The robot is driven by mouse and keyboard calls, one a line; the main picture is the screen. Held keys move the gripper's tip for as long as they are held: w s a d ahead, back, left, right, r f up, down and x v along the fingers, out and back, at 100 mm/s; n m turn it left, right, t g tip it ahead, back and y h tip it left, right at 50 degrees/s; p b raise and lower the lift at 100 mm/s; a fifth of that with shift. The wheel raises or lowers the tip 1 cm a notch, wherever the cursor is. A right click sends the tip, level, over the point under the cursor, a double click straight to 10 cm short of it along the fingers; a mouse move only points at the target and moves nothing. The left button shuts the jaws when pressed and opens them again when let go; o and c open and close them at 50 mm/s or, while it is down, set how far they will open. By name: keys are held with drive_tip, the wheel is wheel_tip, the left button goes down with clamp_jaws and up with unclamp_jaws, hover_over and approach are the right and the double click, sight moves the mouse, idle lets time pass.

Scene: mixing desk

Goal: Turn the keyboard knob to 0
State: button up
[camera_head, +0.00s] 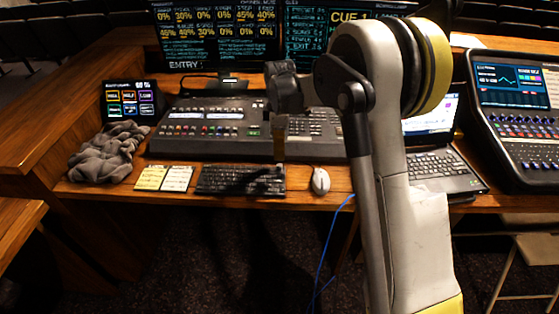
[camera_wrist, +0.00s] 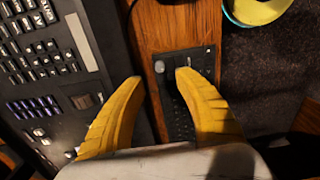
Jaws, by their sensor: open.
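The black keyboard (camera_head: 235,181) lies flat on the wooden desk in front of the large console. In the wrist view the keyboard (camera_wrist: 181,98) runs lengthwise between my fingers. A round grey shape that looks like the knob (camera_wrist: 159,66) sits at its corner at the top. Its mark or setting is too small to read. My gripper (camera_wrist: 158,75) is open, with one yellow finger on each side of the knob and no clear contact. In the head view my gripper (camera_head: 279,160) hangs over the keyboard's right end and hides the knob.
The console (camera_head: 235,135) stands close behind the keyboard. A white mouse (camera_head: 320,182) lies to its right, and two note pads (camera_head: 164,178) and a grey cloth (camera_head: 108,153) lie to its left. A laptop (camera_head: 445,172) stands farther right.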

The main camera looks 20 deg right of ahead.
sight(280, 165)
drive_tip(key=shift+r, duration=2.3)
drive_tip(key=s+r+m+t, duration=0.3)
drive_tip(key=s+r+m, duration=0.4)
drive_tip(key=s+r, duration=0.55)
drive_tip(key=s+f+m+t, duration=0.3)
drive_tip(key=s+m, duration=0.4)
drive_tip(key=s, duration=1)
drive_tip(key=shift+s+f+m+t, duration=0.2)
drive_tip(key=shift+m+t, duration=0.1)
drive_tip(key=shift+t, duration=0.3)
